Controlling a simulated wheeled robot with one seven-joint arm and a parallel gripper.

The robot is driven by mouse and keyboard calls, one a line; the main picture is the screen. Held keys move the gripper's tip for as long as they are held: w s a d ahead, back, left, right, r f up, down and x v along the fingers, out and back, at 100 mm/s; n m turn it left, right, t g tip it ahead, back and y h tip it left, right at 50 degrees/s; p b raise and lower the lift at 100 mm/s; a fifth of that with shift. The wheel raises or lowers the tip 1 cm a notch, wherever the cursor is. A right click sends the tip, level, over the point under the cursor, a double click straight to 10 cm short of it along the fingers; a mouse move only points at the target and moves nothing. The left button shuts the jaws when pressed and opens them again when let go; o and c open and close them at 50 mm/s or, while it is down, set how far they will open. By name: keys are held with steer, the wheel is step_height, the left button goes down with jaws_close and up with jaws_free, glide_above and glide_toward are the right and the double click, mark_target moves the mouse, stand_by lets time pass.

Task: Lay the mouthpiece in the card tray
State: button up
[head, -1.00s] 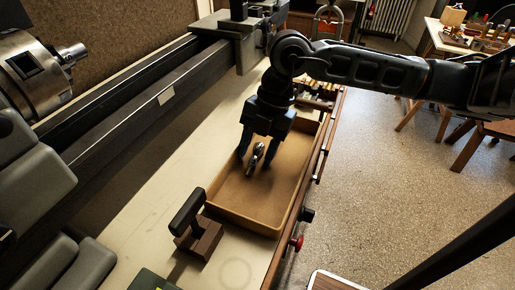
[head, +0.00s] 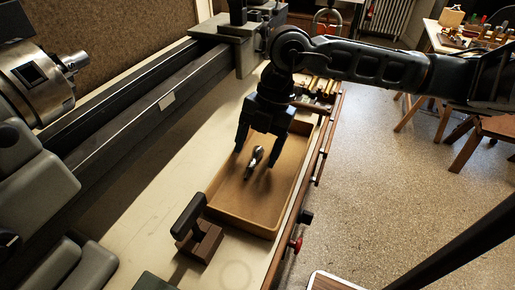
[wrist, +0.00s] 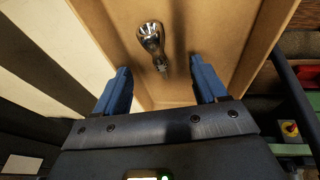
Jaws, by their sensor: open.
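The silver mouthpiece (head: 254,161) lies on its side on the floor of the brown card tray (head: 237,218). In the wrist view the mouthpiece (wrist: 151,40) shows its wide cup at the top and its narrow end toward my gripper, with bare floor around it. The tray's floor and walls (wrist: 109,42) also show there. My gripper (head: 257,156) is over the tray, fingers pointing down and spread wide. In the wrist view its two blue fingers (wrist: 162,80) are apart with nothing between them, and the mouthpiece lies beyond them.
A lathe bed (head: 130,108) runs along the left. Brass parts (head: 318,88) sit behind the tray. A red knob (head: 296,244) sticks out from the bench's right edge.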

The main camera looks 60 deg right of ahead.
step_height(320, 180, up, 6)
steer(key=p, duration=0.3)
stand_by(0.6)
stand_by(0.6)
